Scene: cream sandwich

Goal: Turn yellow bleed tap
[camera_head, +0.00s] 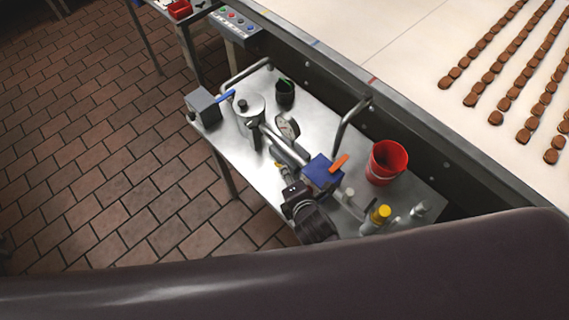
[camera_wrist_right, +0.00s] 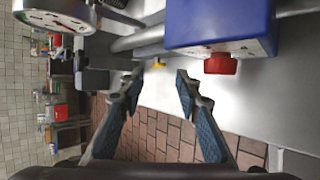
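A small yellow tap (camera_head: 279,165) sits on the pipework left of a blue box (camera_head: 321,172), close to my right gripper (camera_head: 288,178). The yellow tap also shows in the right wrist view (camera_wrist_right: 155,60), under the pipe and just beyond the fingertips, between them in the picture. My right gripper (camera_wrist_right: 160,82) is open, with nothing between its fingers there. Whether a fingertip touches the tap cannot be told. My left gripper is not in view.
The blue box carries an orange lever (camera_head: 339,162) on top and a red knob (camera_wrist_right: 221,64) below. A pressure gauge (camera_head: 288,127), a lidded steel vessel (camera_head: 248,107), a red bucket (camera_head: 386,162) and a yellow-capped fitting (camera_head: 381,214) are around it. A conveyor (camera_head: 350,35) runs behind.

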